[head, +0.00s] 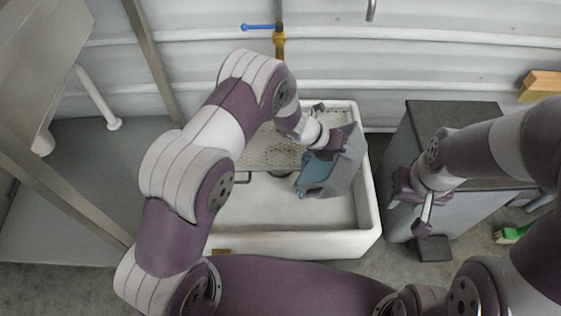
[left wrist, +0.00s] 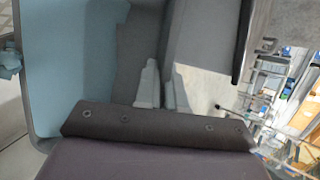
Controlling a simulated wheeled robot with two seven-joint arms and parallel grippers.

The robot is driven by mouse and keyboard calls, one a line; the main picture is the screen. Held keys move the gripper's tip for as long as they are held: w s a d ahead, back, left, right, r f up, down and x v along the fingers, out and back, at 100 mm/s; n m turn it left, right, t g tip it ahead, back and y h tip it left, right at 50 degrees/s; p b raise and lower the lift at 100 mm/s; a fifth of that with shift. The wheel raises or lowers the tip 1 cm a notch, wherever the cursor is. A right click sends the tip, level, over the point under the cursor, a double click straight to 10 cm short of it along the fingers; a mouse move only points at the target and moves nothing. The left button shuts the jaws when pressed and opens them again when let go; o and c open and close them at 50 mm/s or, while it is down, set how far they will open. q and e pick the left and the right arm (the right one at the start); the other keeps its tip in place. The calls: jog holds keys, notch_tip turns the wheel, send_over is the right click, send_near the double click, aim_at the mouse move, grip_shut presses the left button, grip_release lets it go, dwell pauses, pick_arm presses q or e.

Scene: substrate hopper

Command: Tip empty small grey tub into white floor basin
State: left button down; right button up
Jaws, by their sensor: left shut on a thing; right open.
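The small grey tub (head: 348,172) is held tilted over the right part of the white floor basin (head: 300,244). A blue-teal area (head: 315,173) shows on its left side; I cannot tell whether it is liquid or the tub's own surface. My left gripper (head: 335,147) is shut on the tub at its upper edge. In the left wrist view the tub's grey wall (left wrist: 205,45) fills the middle, with teal (left wrist: 65,65) at left. My right gripper (head: 420,218) is open and empty, right of the basin. The tub's far side is hidden.
A perforated metal grate (head: 265,150) lies across the back of the basin. A blue-handled tap (head: 262,27) stands behind it. A dark-topped grey cabinet (head: 455,115) stands right, by my right arm. A metal frame (head: 155,60) rises at left. A green brush (head: 512,234) lies far right.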

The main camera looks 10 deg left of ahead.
pick_arm(q)
jog(key=w+a+h+b, duration=0.1)
jog(key=a+h+b, duration=0.1)
jog(key=a+b, duration=0.1)
jog(key=w+a+f+n+h+b, duration=0.1)
jog(key=a+h+b, duration=0.2)
jog(key=w+a+n+g+h+b, duration=0.1)
jog(key=a+h+b, duration=0.2)
jog(key=shift+f, duration=0.25)
jog(key=shift+w+a+r+n+h+b, duration=0.2)
jog(key=shift+a+r+n+h+b, duration=0.1)
jog(key=shift+a+h+b, duration=0.4)
jog(key=shift+d, duration=0.15)
